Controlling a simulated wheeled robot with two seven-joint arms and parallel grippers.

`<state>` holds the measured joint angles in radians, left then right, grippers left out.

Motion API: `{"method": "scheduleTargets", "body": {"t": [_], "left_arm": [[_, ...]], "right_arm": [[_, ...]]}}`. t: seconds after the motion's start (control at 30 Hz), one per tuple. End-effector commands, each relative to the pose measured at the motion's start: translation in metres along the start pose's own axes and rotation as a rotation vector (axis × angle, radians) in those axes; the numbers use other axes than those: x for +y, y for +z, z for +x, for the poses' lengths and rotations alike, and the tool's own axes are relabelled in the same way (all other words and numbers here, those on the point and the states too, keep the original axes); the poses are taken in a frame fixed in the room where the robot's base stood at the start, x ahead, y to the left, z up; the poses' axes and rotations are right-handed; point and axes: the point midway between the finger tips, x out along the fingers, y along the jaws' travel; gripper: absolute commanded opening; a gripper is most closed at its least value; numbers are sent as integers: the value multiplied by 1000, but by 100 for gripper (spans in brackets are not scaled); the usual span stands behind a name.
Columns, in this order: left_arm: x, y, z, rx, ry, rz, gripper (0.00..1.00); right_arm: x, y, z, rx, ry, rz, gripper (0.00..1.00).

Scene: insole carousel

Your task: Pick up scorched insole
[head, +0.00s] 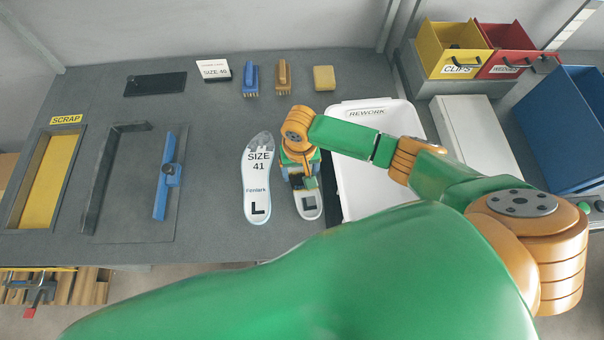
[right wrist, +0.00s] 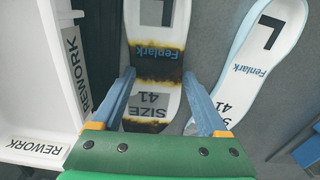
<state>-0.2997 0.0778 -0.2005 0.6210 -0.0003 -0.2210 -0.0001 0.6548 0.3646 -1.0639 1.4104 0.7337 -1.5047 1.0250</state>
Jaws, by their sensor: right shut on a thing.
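The scorched insole (right wrist: 157,58) is white with brown-black burnt bands across its middle and the print "SIZE 41" and "Fenlark". In the head view its end with a dark mark (head: 309,208) shows below my right gripper (head: 305,182), which hides the rest. In the right wrist view my right gripper (right wrist: 158,76) has one blue finger at each side of the insole and is shut on it. I cannot tell whether the insole is clear of the table. A clean insole marked "L" and "SIZE 41" (head: 257,180) lies just to its left. My left gripper is not in view.
A white REWORK bin (head: 340,190) stands close right of the scorched insole. A yellow SCRAP slot (head: 43,190) is at the far left.

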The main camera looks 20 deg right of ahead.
Motion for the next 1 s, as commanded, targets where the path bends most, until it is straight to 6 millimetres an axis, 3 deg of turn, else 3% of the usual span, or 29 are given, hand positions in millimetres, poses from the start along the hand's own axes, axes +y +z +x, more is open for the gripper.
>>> {"method": "scheduleTargets", "body": {"t": [0.17, 0.23, 0.4, 0.63, 0.7, 0.8, 1.0], "left_arm": [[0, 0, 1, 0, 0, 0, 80], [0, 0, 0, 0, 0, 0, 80], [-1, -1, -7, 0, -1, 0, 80], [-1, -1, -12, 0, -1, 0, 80], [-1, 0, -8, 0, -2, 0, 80], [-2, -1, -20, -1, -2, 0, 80], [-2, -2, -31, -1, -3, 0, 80]], "right_arm": [[0, 0, 1, -1, 0, 2, 22], [0, 0, -4, -1, -1, 2, 0], [-1, -1, -34, 3, -5, 1, 0], [-35, 40, -94, 4, -12, -6, 0], [-50, 59, -101, 0, -12, -7, 0], [-67, 80, -120, 2, -8, -6, 0], [-86, 105, -131, 1, -6, -1, 0]]}}
